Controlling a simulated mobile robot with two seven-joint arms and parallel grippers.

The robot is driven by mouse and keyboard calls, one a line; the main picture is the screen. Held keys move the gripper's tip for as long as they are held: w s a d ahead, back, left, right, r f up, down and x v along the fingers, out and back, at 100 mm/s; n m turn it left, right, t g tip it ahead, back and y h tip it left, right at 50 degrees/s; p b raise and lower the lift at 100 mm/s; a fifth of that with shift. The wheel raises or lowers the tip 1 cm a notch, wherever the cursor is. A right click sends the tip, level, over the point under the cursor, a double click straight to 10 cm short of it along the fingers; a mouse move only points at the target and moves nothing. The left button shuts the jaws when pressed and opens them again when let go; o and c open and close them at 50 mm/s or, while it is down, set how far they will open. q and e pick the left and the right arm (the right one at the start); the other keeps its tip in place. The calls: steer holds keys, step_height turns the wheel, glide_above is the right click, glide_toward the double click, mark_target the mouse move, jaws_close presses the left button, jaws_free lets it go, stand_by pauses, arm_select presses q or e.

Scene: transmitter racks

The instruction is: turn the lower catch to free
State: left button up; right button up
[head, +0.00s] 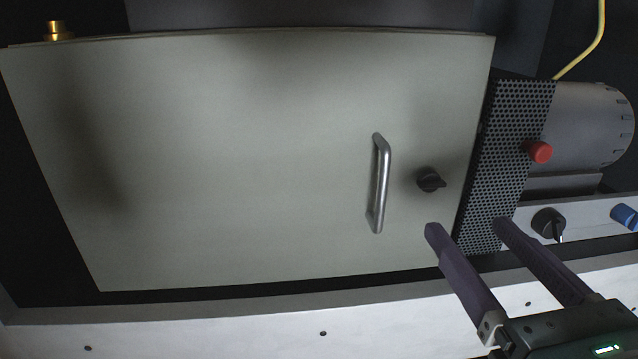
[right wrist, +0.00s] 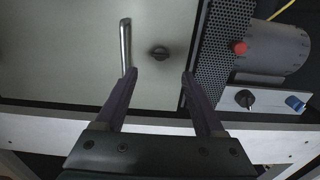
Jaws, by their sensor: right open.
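A small black turn catch (head: 430,180) sits on the pale grey door panel (head: 230,160), right of a metal bar handle (head: 380,185). It is the only catch I see on this door. The catch also shows in the right wrist view (right wrist: 159,53), just beyond and between the fingertips. My right gripper (head: 467,227) is open and empty, with purple fingers spread wide. In the head view its fingertips are below and to the right of the catch, apart from it. In the right wrist view the gripper (right wrist: 159,75) straddles the catch's line. My left gripper is not in view.
A grey cylinder (head: 580,125), a black knob (head: 549,224) and a blue knob (head: 624,217) lie beyond. A pale rail (head: 200,335) runs below the door.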

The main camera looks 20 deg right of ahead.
mark_target(434, 187)
steer(key=p+x, duration=0.1)
steer(key=x, duration=0.7)
steer(key=shift+w+r, duration=0.1)
steer(key=shift+w, duration=0.1)
jaws_close()
